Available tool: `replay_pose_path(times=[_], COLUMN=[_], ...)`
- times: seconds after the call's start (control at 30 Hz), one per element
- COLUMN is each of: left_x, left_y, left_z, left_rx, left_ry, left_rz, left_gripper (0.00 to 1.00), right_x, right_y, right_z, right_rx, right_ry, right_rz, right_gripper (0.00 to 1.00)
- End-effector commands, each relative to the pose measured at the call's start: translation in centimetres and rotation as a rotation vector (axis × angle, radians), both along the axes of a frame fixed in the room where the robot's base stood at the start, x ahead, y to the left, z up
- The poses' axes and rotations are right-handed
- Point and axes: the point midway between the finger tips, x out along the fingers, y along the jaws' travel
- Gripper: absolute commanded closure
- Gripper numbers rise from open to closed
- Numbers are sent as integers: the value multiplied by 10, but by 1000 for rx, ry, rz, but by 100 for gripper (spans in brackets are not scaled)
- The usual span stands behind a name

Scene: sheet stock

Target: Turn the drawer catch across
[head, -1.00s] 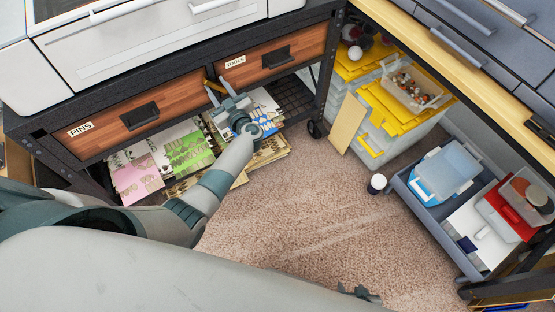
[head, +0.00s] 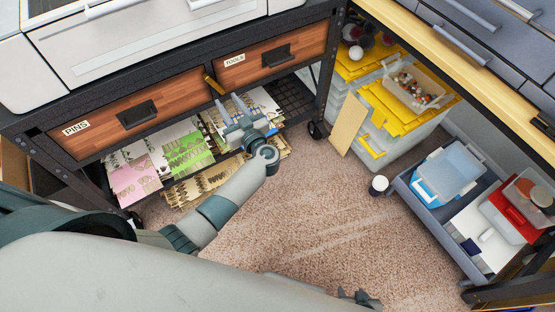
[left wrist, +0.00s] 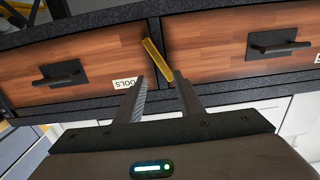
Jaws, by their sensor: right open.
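The drawer catch (head: 214,85) is a narrow yellow bar on the dark post between the PINS drawer (head: 140,112) and the TOOLS drawer (head: 270,58). It lies at a slant; it also shows in the left wrist view (left wrist: 157,60), where its end appears between my fingertips. Both drawers look shut. My left gripper (head: 229,101) is open and empty, just in front of and below the catch in the head view, apparently apart from it. Its fingers also show in the left wrist view (left wrist: 161,80). My right gripper (head: 360,295) shows only partly at the bottom edge.
Papers and cards (head: 165,155) lie on the shelf under the drawers. Yellow-lidded boxes (head: 390,105) stand right of the bench. An open grey drawer (head: 440,225) with containers juts out at right.

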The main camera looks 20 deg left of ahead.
Motion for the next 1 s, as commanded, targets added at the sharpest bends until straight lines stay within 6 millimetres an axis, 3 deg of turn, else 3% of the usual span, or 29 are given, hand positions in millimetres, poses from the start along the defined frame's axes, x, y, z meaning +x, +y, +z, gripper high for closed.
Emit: replay_pose_path(times=[0.5, 0.73, 1.0], left_x=[-55, -45, -44], left_y=[-64, -85, -120], left_z=[-2, -8, -34], left_rx=[5, 62, 82], left_ry=[-5, -95, -114], left_rz=[-10, -208, -446], left_gripper=[66, 66, 66], right_x=[0, 0, 0], right_y=[0, 0, 0], right_z=[-6, -8, -10], right_rx=[0, 0, 0], right_ry=[0, 0, 0], right_rz=[0, 0, 0], right_gripper=[50, 50, 50])
